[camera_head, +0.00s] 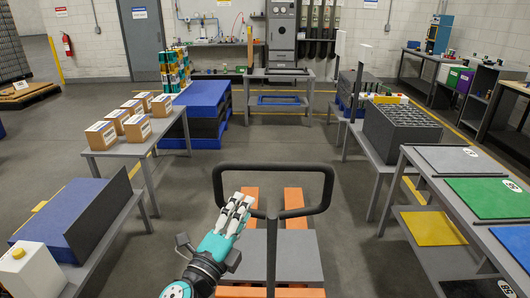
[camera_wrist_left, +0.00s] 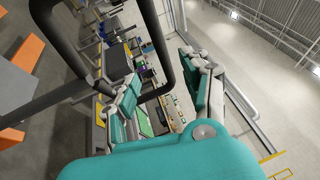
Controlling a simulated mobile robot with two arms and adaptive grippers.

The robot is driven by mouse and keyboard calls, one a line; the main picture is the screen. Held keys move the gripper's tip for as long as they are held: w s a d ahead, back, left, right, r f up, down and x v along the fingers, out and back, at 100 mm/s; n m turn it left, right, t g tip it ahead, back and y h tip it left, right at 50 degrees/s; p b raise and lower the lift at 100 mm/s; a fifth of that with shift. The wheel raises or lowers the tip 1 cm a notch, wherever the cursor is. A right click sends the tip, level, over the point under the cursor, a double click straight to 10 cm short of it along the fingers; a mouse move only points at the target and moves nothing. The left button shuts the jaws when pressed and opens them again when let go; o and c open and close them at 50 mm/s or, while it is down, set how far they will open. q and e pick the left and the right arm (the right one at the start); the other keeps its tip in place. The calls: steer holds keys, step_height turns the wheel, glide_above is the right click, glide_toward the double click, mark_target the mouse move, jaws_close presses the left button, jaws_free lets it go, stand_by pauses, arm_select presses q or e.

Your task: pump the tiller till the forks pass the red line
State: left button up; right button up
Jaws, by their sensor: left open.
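The pallet jack's black tiller (camera_head: 272,250) stands upright in the middle of the head view, with a looped handle (camera_head: 322,188) at its top. Orange forks (camera_head: 293,200) extend away behind it, low near the floor. I cannot make out a red line. My left gripper (camera_head: 242,203) is at the left part of the handle loop. In the left wrist view its teal fingers (camera_wrist_left: 162,95) are spread apart, and the black handle bar (camera_wrist_left: 163,45) shows beyond and between them. I cannot tell whether they touch the bar. My right gripper is not in view.
A table with several cardboard boxes (camera_head: 101,135) and a low bench with a dark block (camera_head: 75,218) are at left. Tables with a grey crate (camera_head: 400,128) and coloured mats (camera_head: 485,197) are at right. The floor beyond the forks is clear.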

mark_target(269, 170)
arm_select(q)
steer(key=p+x, duration=0.3)
steer(key=x, duration=1.2)
steer(key=shift+d, duration=0.1)
steer(key=shift+w+d, duration=0.2)
steer(key=shift+w, duration=0.5)
steer(key=shift+c, duration=0.3)
jaws_close()
steer(key=shift+f, duration=0.1)
